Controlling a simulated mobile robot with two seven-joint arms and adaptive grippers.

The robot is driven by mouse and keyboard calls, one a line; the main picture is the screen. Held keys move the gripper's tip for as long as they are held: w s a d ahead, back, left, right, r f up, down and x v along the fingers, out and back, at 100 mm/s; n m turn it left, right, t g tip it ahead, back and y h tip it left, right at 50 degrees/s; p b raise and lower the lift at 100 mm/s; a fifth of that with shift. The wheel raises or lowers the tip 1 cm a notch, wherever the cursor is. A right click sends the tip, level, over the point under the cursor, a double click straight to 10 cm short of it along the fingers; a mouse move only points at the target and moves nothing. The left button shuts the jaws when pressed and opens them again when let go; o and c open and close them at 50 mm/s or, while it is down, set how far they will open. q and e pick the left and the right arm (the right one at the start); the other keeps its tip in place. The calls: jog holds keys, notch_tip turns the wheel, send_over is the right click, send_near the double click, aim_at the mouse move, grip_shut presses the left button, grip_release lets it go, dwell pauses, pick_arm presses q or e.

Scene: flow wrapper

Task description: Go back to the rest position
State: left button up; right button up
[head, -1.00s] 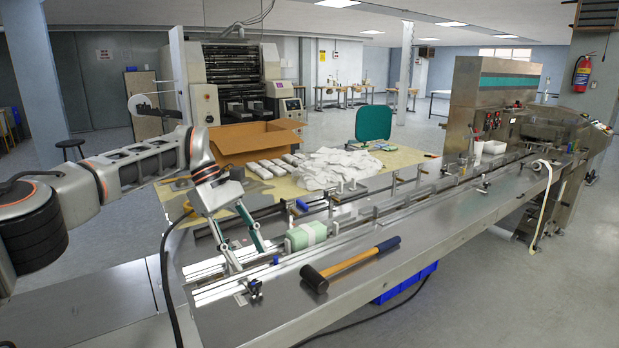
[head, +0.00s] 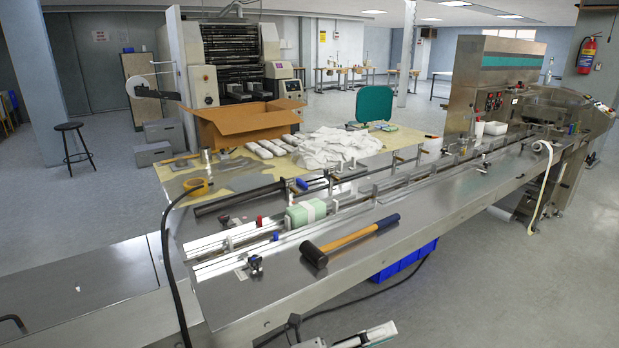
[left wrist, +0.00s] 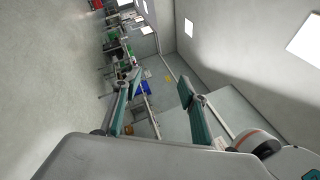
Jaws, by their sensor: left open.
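My left gripper (left wrist: 160,82) shows in the left wrist view with its two teal fingers spread wide. Nothing is between them, and the room shows tilted behind. In the head view, the left arm is gone from over the machine bed. Grey and dark parts of my own body show at the bottom edge, cut off by the frame. A pale green pack with a white band (head: 306,213) sits on the wrapper's infeed track.
The flow wrapper's steel bed (head: 420,215) runs across the view. A mallet (head: 345,240) lies on it. A stool (head: 72,145) stands far left.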

pick_arm(q)
jog(key=s+a+f+n+t+y, duration=0.1)
jog(key=a+f+n+t+y, duration=1.3)
jog(key=n, duration=1)
jog(key=s+a+f+n+g+y, duration=0.2)
jog(key=s+a+f+n, duration=0.3)
jog(key=a, duration=0.5)
jog(key=s+a+f+n+g+y+b, duration=0.1)
jog(key=s+a+f+n+g+y, duration=0.1)
jog(key=s+a+f+n+g, duration=0.3)
jog(key=s+a+f+n, duration=0.1)
jog(key=s+a+f, duration=0.3)
jog(key=s, duration=0.1)
jog(key=shift+s+a+f, duration=0.15)
jog(key=shift+a+f, duration=0.1)
jog(key=shift+a, duration=0.15)
